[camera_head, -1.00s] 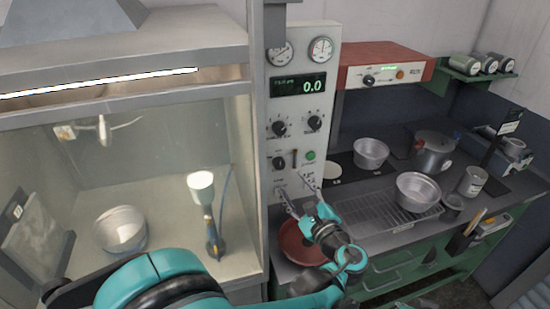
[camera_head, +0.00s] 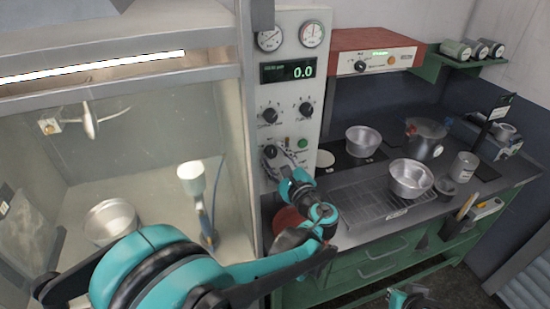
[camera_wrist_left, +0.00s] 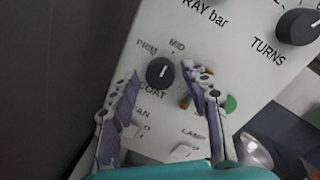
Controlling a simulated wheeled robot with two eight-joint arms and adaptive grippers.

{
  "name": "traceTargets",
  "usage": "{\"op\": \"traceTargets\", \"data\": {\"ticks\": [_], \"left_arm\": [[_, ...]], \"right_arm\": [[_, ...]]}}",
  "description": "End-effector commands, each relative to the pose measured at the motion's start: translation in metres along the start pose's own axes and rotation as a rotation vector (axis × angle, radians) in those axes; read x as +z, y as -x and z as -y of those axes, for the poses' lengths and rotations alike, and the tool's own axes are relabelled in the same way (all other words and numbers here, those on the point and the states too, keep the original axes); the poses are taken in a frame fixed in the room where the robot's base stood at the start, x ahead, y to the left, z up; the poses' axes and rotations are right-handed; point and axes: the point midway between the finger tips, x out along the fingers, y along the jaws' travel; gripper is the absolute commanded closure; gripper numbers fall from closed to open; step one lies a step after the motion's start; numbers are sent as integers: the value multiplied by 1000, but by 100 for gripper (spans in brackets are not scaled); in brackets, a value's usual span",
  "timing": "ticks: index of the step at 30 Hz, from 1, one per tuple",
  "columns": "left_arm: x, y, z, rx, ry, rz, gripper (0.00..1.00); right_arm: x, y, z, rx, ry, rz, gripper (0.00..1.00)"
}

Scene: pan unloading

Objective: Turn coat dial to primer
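The coat dial (camera_wrist_left: 159,71) is a black round knob with a pale pointer line on the panel, below the PRIM and MID labels and above the word COAT. Its pointer is tilted up, slightly right; I cannot tell which label it matches. In the head view the dial (camera_head: 270,152) is low on the white control panel (camera_head: 283,95). My left gripper (camera_wrist_left: 162,74) is open, with one purple-padded finger on either side of the dial and gaps visible. It also shows at the panel in the head view (camera_head: 279,162). Part of my right arm shows at the bottom edge, its grip unclear.
An orange lever and a green button (camera_wrist_left: 231,103) sit right of the dial, close to the right finger. FAN and LAMP switches lie below. A spray booth stands left; a bench with metal pans (camera_head: 411,178) and a rack (camera_head: 370,203) stands right.

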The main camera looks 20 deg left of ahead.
Motion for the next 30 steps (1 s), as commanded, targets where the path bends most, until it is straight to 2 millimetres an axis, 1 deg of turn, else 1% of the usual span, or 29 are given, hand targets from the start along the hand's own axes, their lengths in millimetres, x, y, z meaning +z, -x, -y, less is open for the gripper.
{"op": "traceTargets", "data": {"ticks": [1, 4, 11, 17, 23, 30], "left_arm": [[0, 0, 0, 0, 0, 0, 72], [0, 0, 0, 0, 0, 0, 99], [0, 0, 0, 0, 6, 0, 99], [1, 0, 0, 4, 58, -5, 99], [1, 0, 0, 14, 183, -16, 99], [2, 0, 0, 29, 400, -35, 99]], "right_arm": [[0, 0, 0, 0, 0, 0, 100], [0, 0, 0, 0, 0, 0, 100], [0, 0, 0, 0, 0, 0, 100], [-1, 1, 0, 0, 0, 0, 100], [-3, 4, 0, 0, 0, 0, 100], [-6, 8, 0, 0, 0, 0, 100]]}}
